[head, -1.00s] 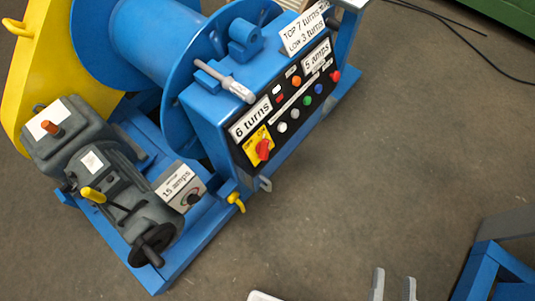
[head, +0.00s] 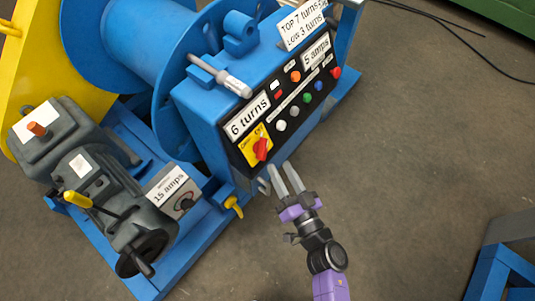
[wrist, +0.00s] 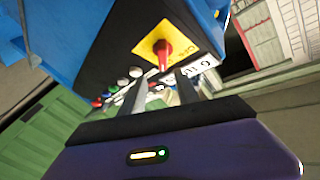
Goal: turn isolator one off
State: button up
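A red rotary switch (head: 262,149) on a yellow plate (head: 254,138) sits at the lower left end of the black control panel. Its red handle stands out from the plate. It also shows in the wrist view (wrist: 164,55), above and between my fingertips. My gripper (head: 285,166) is open and empty, with its two grey fingers parallel and pointing up at the panel, just below the switch. In the wrist view the fingertips (wrist: 161,77) come close to the handle; I cannot tell whether they touch it. No label reading "isolator one" is legible.
Several coloured buttons (head: 307,97) line the panel beside the switch. A yellow-handled lever (head: 234,207) and a grey box (head: 171,193) marked 15 amps stand lower left. A blue frame (head: 495,265) stands at lower right. The floor between is clear.

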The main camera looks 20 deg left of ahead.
aim_at(265, 154)
jog(key=shift+m, duration=0.8)
jog(key=shift+w+a+f+b, duration=0.15)
jog(key=shift+w+a+b, duration=0.3)
jog(key=shift+w+a, duration=0.45)
jog(key=shift+w+a+f+b, duration=0.2)
jog(key=shift+w+a+b, duration=0.3)
jog(key=shift+a, duration=0.7)
jog(key=shift+w+a+f+b, duration=0.15)
jog(key=shift+w+a+b, duration=0.25)
jog(key=shift+w+a, duration=0.5)
jog(key=shift+s+a, duration=0.15)
jog(key=shift+s, duration=0.05)
grip_shut()
